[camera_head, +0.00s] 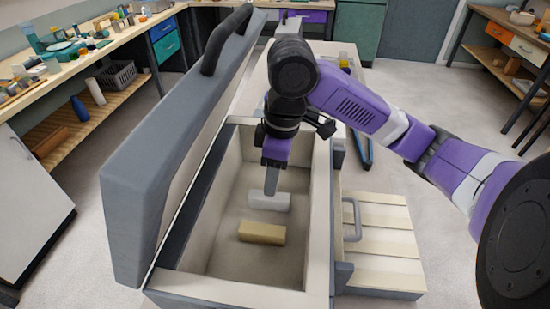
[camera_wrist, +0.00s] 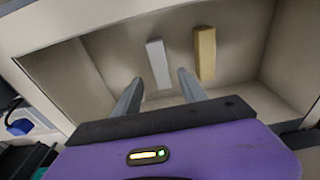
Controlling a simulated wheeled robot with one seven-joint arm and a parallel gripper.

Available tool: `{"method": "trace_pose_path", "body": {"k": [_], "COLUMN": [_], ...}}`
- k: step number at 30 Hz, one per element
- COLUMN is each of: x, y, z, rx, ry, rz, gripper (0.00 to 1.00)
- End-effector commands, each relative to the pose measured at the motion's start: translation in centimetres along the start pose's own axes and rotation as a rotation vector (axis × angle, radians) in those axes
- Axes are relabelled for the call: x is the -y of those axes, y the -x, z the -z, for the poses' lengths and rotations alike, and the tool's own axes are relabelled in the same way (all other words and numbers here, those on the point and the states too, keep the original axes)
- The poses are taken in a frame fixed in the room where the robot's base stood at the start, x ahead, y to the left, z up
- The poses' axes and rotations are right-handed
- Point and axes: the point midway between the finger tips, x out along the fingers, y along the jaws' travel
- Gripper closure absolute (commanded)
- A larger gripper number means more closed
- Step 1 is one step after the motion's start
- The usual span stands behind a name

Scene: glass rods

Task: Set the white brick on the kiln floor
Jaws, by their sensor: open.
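The white brick (camera_head: 269,201) lies inside the open kiln (camera_head: 241,292), apparently flat on the pale kiln floor (camera_head: 225,236). In the wrist view the white brick (camera_wrist: 158,62) shows ahead of and between the lines of my two fingers. My gripper (camera_head: 271,186) reaches down into the kiln, with a fingertip by the far side of the white brick. In the wrist view my gripper (camera_wrist: 160,80) has its fingers spread apart with nothing held between them. Whether a finger touches the brick cannot be told.
A tan brick (camera_head: 262,233) lies on the kiln floor, nearer than the white one and apart from it. The kiln lid (camera_head: 160,170) stands open on the left. A slatted pale platform (camera_head: 380,240) is on the right. Kiln walls surround my gripper closely.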

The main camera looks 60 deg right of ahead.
Motion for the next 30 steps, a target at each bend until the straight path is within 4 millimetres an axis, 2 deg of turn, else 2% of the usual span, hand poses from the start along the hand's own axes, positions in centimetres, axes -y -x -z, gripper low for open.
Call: {"method": "trace_pose_path", "body": {"k": [3, 9, 30], "x": [-0.1, 0.0, 0.0], "y": [2.2, 3.9, 4.3], "z": [0.0, 0.0, 0.0], "rx": [0.0, 0.0, 0.0], "ry": [0.001, 0.0, 0.0], "rz": [-0.004, -0.001, 0.001], "gripper": [0.51, 0.51, 0.51]}}
